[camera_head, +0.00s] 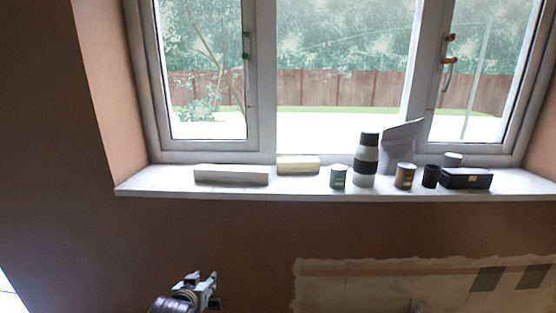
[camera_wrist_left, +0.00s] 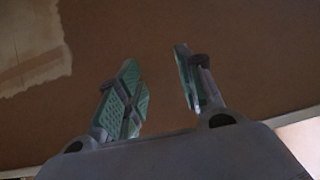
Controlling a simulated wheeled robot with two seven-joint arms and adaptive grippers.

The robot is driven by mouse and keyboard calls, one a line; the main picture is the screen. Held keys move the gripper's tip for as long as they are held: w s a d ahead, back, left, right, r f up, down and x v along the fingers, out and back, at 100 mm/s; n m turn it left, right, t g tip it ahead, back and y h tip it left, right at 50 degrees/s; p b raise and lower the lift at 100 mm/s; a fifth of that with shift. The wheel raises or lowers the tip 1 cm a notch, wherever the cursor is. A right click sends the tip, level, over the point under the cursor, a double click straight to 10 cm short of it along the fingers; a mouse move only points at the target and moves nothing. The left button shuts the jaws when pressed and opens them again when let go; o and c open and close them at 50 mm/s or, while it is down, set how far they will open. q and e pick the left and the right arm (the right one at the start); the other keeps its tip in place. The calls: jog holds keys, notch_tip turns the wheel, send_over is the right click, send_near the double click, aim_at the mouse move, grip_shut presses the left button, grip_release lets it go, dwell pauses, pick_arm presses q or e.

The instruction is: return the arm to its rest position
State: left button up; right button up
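My left gripper (camera_head: 207,284) shows at the bottom of the head view, in front of the brown wall and below the window sill. In the left wrist view its two green-padded fingers (camera_wrist_left: 160,88) stand apart with nothing between them, so it is open and empty. It touches none of the objects on the sill.
The white sill (camera_head: 140,184) holds a long pale box (camera_head: 232,175), a cream box (camera_head: 298,165), a grey bottle with dark bands (camera_head: 367,155), a grey pouch (camera_head: 401,145), several small cans and a black box (camera_head: 466,179). Bare wall (camera_head: 130,240) lies below.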

pick_arm(q)
jog(key=s+f+m+g, duration=0.1)
jog(key=s+f+g, duration=0.35)
jog(key=s, duration=0.85)
jog(key=s+f+m+g, duration=0.1)
jog(key=s+f+g, duration=0.4)
jog(key=s, duration=0.8)
notch_tip(320, 180, down, 33)
jog(key=s+a, duration=0.2)
jog(key=s+a+f, duration=0.3)
jog(key=s+f, duration=0.7)
jog(key=s+a+f, duration=0.3)
jog(key=s+f, duration=0.7)
jog(key=s, duration=0.1)
jog(key=shift+a+g, duration=0.25)
jog(key=shift+g, duration=0.2)
pick_arm(e)
jog(key=shift+s, duration=0.6)
pick_arm(q)
jog(key=shift+s+f, duration=0.1)
